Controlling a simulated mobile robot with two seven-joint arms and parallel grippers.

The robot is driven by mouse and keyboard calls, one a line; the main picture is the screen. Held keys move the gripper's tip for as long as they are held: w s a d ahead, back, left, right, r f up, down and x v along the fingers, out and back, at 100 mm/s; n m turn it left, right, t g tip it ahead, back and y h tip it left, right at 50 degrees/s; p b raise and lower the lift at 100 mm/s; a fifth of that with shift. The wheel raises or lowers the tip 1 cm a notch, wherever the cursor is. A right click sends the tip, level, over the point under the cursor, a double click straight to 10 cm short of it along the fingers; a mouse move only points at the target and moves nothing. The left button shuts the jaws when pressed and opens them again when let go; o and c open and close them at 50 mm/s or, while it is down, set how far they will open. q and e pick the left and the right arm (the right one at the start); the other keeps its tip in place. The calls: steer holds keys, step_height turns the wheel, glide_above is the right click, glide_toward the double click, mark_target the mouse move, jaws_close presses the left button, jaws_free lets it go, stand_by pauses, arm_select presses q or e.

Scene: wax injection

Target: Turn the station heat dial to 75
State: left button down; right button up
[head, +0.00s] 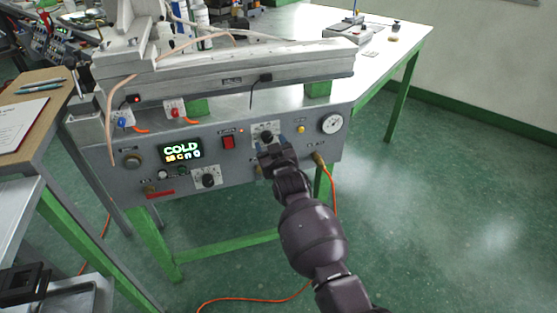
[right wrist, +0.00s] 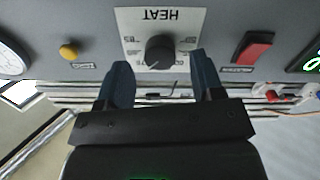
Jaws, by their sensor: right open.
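The heat dial is a black round knob (right wrist: 160,49) on a white plate marked HEAT (right wrist: 138,20), upside down in the right wrist view. In the head view the dial (head: 266,136) is partly hidden by my right gripper (head: 272,148). My right gripper (right wrist: 161,68) is open, its blue fingers apart on either side of the knob, with the knob just beyond or level with their tips. I cannot tell whether they touch it. The station display (head: 181,150) reads COLD above smaller coloured characters. My left gripper is not in view.
The panel also holds a red switch (head: 228,142), a yellow button (head: 301,129), a round gauge (head: 332,123) and a second black dial (head: 208,180). An orange cable (head: 333,195) hangs at the right. The green floor in front is mostly free.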

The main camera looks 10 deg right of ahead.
arm_select(q)
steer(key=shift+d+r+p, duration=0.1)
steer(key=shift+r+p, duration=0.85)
steer(key=shift+p, duration=0.2)
arm_select(e)
steer(key=s+d, duration=0.1)
steer(key=s, duration=0.7)
steer(key=shift+s+d, duration=0.15)
steer(key=shift+s, duration=0.1)
steer(key=s+d+r+m+g+h+p, duration=0.1)
steer(key=s+d+r+m+p, duration=0.15)
steer(key=s+d, duration=0.7)
arm_select(q)
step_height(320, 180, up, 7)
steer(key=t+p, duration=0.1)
steer(key=p, duration=0.4)
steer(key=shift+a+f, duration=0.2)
arm_select(e)
steer(key=s+d+f+g, duration=0.2)
steer(key=s+d, duration=0.1)
steer(key=s, duration=0.8)
steer(key=s+d+f+g+h, duration=0.1)
steer(key=s+d+f+g, duration=0.1)
steer(key=s, duration=0.9)
steer(key=s+d+f+g, duration=0.1)
steer(key=s+d+f, duration=0.2)
steer(key=s, duration=0.8)
steer(key=shift+s+d+f+g+h, duration=0.4)
steer(key=shift+f, duration=0.1)
